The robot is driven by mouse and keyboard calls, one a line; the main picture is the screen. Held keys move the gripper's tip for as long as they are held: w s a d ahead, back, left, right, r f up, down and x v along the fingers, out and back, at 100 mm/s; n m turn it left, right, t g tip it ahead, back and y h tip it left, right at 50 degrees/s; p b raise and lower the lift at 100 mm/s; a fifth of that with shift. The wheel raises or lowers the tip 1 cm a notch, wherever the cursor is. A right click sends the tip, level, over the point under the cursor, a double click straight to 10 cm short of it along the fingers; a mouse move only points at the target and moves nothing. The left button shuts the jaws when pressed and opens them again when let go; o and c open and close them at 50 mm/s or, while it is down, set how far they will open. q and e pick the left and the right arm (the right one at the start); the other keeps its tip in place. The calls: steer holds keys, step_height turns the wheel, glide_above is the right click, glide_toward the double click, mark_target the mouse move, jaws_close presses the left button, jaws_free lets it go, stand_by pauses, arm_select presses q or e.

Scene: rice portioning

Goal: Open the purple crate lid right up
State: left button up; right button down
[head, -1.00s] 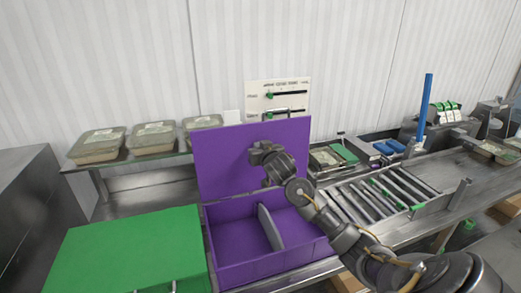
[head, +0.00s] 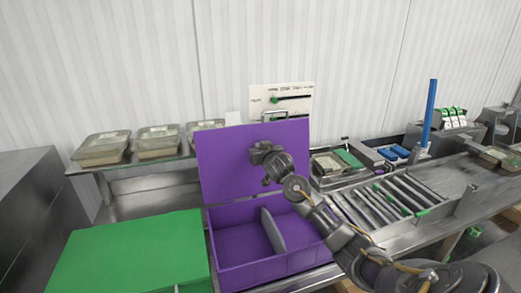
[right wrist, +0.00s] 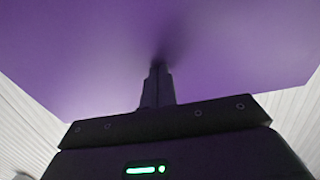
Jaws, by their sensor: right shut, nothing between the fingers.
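The purple crate (head: 262,274) stands open on the metal bench. Its purple lid (head: 225,165) stands about upright at the crate's back edge. Inside the crate a grey divider (head: 272,230) parts the space. My right gripper (head: 256,150) is in front of the lid's inner face, at its upper middle. In the right wrist view the shut fingers (right wrist: 158,72) point at the purple lid (right wrist: 80,55), and their tips are at or very close to its surface. Nothing shows between them. My left gripper is not in the head view.
A green box (head: 140,250) stands left of the crate. Several covered trays (head: 158,138) sit on a shelf behind. A roller conveyor (head: 385,200) runs to the right, with a blue post (head: 430,110). A panel with sliders (head: 285,98) is on the wall behind the lid.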

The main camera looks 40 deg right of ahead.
steer(key=f+p+v, duration=0.1)
steer(key=p+v, duration=0.2)
steer(key=v, duration=0.7)
steer(key=shift+f, duration=0.25)
stand_by(0.4)
